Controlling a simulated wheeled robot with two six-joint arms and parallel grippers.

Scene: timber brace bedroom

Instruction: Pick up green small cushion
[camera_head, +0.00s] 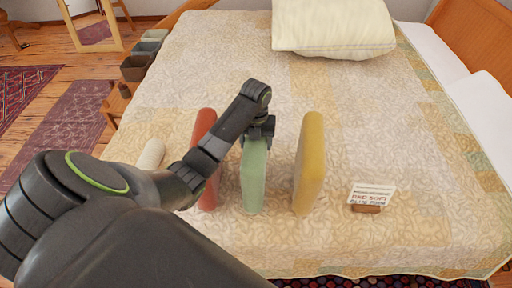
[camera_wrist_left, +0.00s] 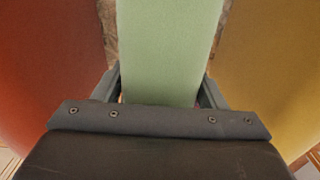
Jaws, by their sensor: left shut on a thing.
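The green small cushion (camera_head: 253,178) stands upright on the bed between a red cushion and a yellow cushion. My left gripper (camera_head: 262,130) comes down from above and is shut on the top part of the green cushion. In the left wrist view the green cushion (camera_wrist_left: 168,50) lies between the two fingers of my left gripper (camera_wrist_left: 160,88). The cushion's lower end appears at or close to the bedspread; I cannot tell if it touches. My right gripper is not in view.
The red cushion (camera_head: 208,190) and the yellow cushion (camera_head: 309,165) stand close on either side. A small card on a wooden stand (camera_head: 370,197) is at the right, a cream roll (camera_head: 151,155) at the left. A cream pillow (camera_head: 334,28) lies at the back. The bedspread (camera_head: 400,120) is clear behind the card.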

